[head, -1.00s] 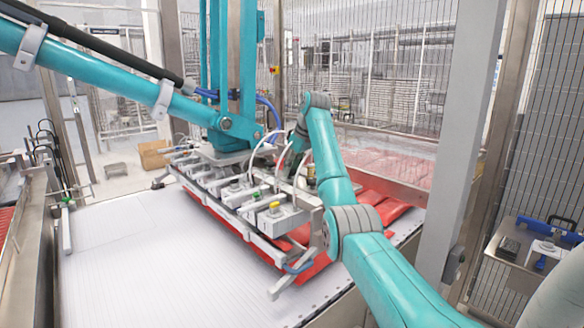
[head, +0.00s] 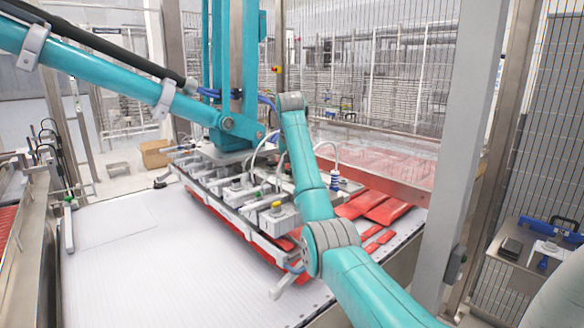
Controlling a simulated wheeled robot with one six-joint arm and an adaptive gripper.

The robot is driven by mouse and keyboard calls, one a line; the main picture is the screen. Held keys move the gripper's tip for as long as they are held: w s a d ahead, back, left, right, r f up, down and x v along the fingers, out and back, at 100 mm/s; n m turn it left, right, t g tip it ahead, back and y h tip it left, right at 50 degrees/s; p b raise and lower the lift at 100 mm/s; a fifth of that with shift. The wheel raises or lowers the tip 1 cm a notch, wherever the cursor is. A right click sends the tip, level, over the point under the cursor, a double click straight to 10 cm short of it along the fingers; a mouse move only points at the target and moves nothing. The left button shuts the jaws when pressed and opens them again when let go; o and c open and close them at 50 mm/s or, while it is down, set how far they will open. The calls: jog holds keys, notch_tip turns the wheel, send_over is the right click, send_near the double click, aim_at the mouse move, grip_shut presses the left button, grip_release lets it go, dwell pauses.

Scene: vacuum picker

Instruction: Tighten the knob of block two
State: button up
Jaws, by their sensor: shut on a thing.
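The vacuum picker's head (head: 205,178) hangs over the white conveyor and carries a row of grey blocks with knobs and hoses. A block near its front end has a yellow-topped knob (head: 276,206). Another knob (head: 236,185) stands on a block further left. I cannot tell which block is number two. My teal arm crosses in front of the picker, its wrist raised above the blocks. My gripper is hidden behind my forearm, so neither its jaws nor anything in them shows. A blue-and-white fitting (head: 334,181) shows just right of my forearm.
Red packs (head: 385,209) lie right of and beneath the picker. The picker's teal arm (head: 110,82) enters from the left. A grey post (head: 455,170) stands close on the right. The white conveyor (head: 150,270) is clear at front left.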

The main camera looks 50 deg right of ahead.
jog(key=m, duration=0.1)
jog(key=m+g, duration=0.1)
jog(key=m, duration=0.2)
jog(key=shift+w+a+m+g+h, duration=0.1)
jog(key=shift+w+m+g+h, duration=0.2)
jog(key=shift+g, duration=0.1)
jog(key=m+g, duration=0.1)
jog(key=m, duration=0.3)
jog(key=shift+w+m+g, duration=0.1)
jog(key=shift+m+g, duration=0.3)
jog(key=o, duration=1.1)
jog(key=shift+o, duration=0.2)
jog(key=v, duration=1.2)
jog(key=shift+w, duration=0.1)
